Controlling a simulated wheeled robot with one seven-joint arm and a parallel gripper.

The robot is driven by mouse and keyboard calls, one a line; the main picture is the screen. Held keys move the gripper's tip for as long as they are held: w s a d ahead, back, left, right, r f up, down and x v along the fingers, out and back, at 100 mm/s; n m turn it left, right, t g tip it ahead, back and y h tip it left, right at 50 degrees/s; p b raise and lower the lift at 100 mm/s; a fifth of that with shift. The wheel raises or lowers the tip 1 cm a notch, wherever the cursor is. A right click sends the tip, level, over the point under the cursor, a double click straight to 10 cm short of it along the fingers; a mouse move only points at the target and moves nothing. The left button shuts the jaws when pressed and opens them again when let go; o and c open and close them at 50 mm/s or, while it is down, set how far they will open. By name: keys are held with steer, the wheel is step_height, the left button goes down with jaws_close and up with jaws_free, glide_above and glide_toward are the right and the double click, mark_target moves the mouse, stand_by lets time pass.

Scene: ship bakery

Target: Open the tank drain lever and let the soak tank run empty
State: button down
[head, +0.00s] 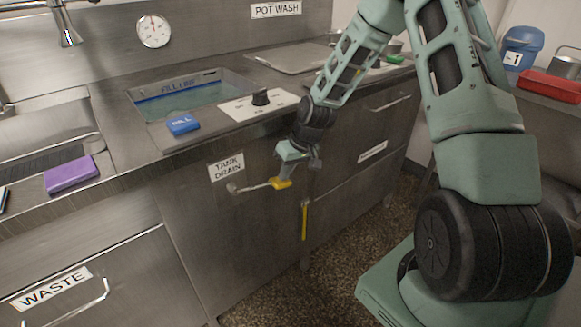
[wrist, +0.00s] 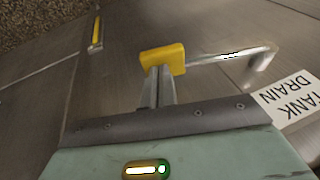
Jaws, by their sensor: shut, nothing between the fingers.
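The tank drain lever (head: 255,187) is a metal bar on the cabinet front below the TANK DRAIN label (head: 226,167). It sticks out to the right, roughly level, and ends in a yellow grip (head: 282,184). The lever bar (wrist: 225,57) and yellow grip (wrist: 163,58) also show in the wrist view. My gripper (head: 285,176) is at the yellow grip; in the wrist view its closed fingers (wrist: 158,85) end against or just short of it, not around it. The soak tank (head: 185,98) is sunk in the counter and holds bluish water.
A yellow vertical strip (head: 305,220) is on the cabinet to the right of the lever. A purple block (head: 71,175) lies on the left counter. Some speckled floor (head: 290,285) is clear.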

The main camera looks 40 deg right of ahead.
steer(key=a+f+m+y+b, duration=0.1)
steer(key=a+f+y+b, duration=0.2)
steer(key=f+y, duration=0.4)
steer(key=shift+a+f, duration=0.35)
steer(key=shift+f, duration=1.35)
steer(key=shift+s+a+f, duration=0.15)
steer(key=shift+s+a, duration=0.05)
